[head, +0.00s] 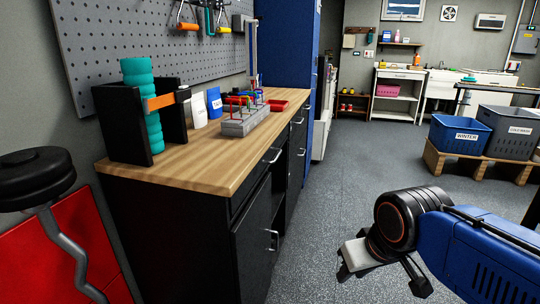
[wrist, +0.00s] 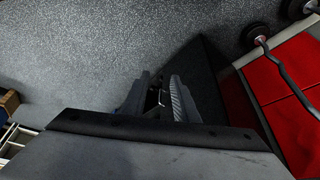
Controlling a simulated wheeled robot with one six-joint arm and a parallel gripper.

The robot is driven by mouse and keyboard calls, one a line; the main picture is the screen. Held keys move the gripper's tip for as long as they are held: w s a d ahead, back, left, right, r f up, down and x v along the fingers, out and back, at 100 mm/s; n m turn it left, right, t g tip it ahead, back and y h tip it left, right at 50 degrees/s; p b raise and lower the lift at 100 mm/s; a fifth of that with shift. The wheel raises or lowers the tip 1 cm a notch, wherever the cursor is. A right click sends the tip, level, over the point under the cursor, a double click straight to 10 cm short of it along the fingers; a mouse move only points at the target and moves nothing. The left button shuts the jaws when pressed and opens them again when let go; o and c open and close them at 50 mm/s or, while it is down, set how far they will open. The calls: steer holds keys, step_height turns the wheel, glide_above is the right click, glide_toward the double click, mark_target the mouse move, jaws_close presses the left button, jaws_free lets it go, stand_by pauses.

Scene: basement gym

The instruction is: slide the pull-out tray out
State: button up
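A black workbench cabinet (head: 190,215) with a wooden top stands left of centre in the head view. Its front has metal handles, one on an upper drawer (head: 273,156) and one on a lower door (head: 272,240). A dark open bay (head: 281,190) shows beside the door. I cannot tell which part is the pull-out tray. My gripper (head: 382,280) is over the floor to the right of the cabinet, apart from it. In the wrist view its fingers (wrist: 158,92) have a gap between them, with nothing clearly held.
A red mat (head: 72,240) and a curl bar with black weights (head: 35,178) stand at the left. Blue (head: 460,135) and grey (head: 508,132) crates sit on a pallet at the right. The aisle floor (head: 350,165) is clear.

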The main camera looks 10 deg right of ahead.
steer(key=w+a+r+m+g+y, duration=0.1)
steer(key=w+r+m+y, duration=0.2)
steer(key=w, duration=0.7)
steer(key=w+a+r+g+y, duration=0.1)
steer(key=w+a+r+y, duration=0.3)
steer(key=w, duration=0.6)
steer(key=w+d+r+m+t+y, duration=0.3)
steer(key=w+d+t+y, duration=0.3)
steer(key=w+d, duration=1.25)
steer(key=w+a+f, duration=0.1)
steer(key=w+a, duration=0.4)
steer(key=a, duration=0.3)
steer(key=w+a+f+g, duration=0.1)
steer(key=w+a+f, duration=0.1)
steer(key=w+a, duration=0.3)
steer(key=a, duration=0.3)
steer(key=shift+y, duration=0.3)
steer(key=shift+w+f, duration=0.1)
jaws_close()
